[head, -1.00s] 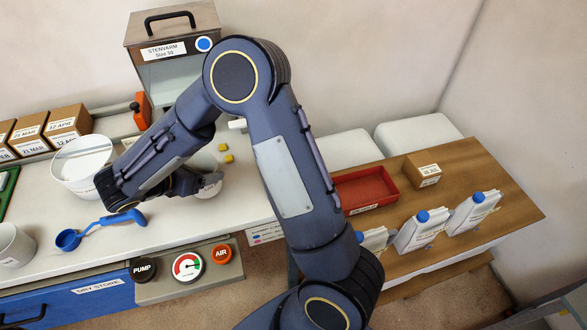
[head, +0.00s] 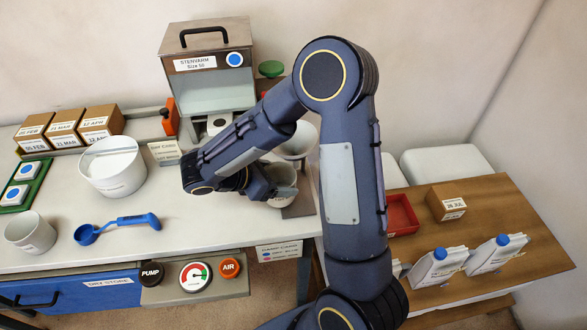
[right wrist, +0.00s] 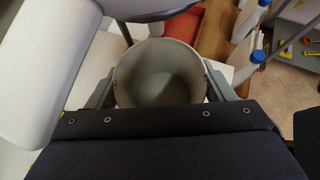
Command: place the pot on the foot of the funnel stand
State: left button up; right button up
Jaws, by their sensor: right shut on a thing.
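My right gripper (head: 268,188) is shut on a pale grey pot (head: 286,178) near the bench's right end. The right wrist view shows the empty pot (right wrist: 160,75) from above, with a finger on each side. The funnel (head: 300,142) of the stand is just behind and above the pot, partly hidden by my arm. The grey flat foot (head: 302,204) shows below and right of the pot. The pot looks upright over the foot; I cannot tell whether it touches it. My left gripper is not in view.
A white tub (head: 112,170), a blue scoop (head: 118,226) and a pale beaker (head: 30,232) stand on the left of the bench. A steel cabinet (head: 207,65) stands behind. A wooden table (head: 500,215) with a red tray (head: 401,214) is at right.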

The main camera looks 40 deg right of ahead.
aim_at(293, 176)
jog(key=d, duration=0.2)
jog(key=d+p, duration=0.1)
jog(key=d, duration=0.1)
jog(key=shift+s+r, duration=0.1)
jog(key=shift+s, duration=0.15)
jog(key=shift+d, duration=0.3)
jog(key=shift+f+p, duration=0.3)
jog(key=shift+a+f, duration=0.1)
jog(key=shift+a, duration=0.05)
jog(key=shift+f+b, duration=0.65)
jog(key=o, duration=1.1)
